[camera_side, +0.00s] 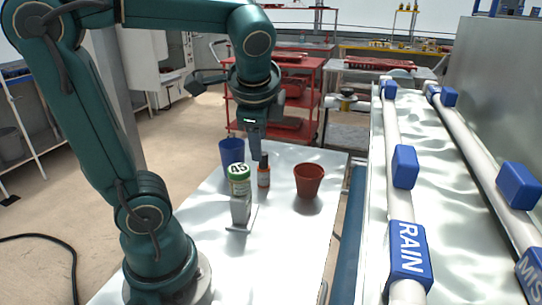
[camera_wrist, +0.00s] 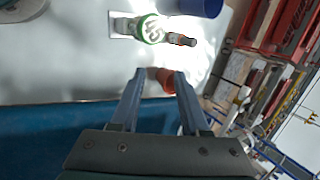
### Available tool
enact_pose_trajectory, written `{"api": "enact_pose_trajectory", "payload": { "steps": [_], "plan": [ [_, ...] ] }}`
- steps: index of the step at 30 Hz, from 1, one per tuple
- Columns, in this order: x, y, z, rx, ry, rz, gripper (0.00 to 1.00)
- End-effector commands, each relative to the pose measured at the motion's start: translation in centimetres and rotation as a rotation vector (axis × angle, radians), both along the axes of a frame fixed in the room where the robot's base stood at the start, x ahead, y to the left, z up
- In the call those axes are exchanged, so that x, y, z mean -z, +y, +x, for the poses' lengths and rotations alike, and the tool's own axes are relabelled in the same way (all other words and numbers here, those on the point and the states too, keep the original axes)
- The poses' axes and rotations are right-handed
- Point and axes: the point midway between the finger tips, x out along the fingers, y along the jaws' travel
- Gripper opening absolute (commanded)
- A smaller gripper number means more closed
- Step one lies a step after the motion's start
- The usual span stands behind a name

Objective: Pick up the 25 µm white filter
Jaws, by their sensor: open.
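A white and green round piece (camera_side: 239,179) with dark characters on it sits on top of a small grey stand (camera_side: 241,208) on the white table. I cannot read the characters surely, nor tell if it is the 25 µm white filter. The piece also shows at the top of the wrist view (camera_wrist: 150,29). No other white filter is clear. My gripper (camera_side: 253,148) is open and empty, pointing down above the table's far part, behind the piece and higher. In the wrist view its two fingers (camera_wrist: 157,76) are spread apart, with the piece beyond their tips.
A dark bottle with an orange label (camera_side: 264,176) stands right of the piece, close to it. A blue cup (camera_side: 226,158) is behind, and a terracotta pot (camera_side: 308,182) stands to the right. The front of the table (camera_side: 270,265) is clear. Pipes with blue clamps (camera_side: 404,168) run at the right.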

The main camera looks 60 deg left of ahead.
Motion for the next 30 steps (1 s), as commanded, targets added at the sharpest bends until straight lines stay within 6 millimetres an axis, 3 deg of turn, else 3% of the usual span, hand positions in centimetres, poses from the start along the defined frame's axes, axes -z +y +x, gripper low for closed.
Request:
{"api": "enact_pose_trajectory", "payload": {
  "steps": [3,9,19,30],
  "plan": [
    [0.1,4.1,1.8,0.151,0.210,0.213,0.45],
    [-0.4,9.3,4.5,0.360,0.531,0.484,0.45],
    [-1.0,14.1,8.0,0.575,0.933,0.741,0.45],
    [8.8,14.0,7.8,0.578,0.933,0.736,0.45]
  ]
}}
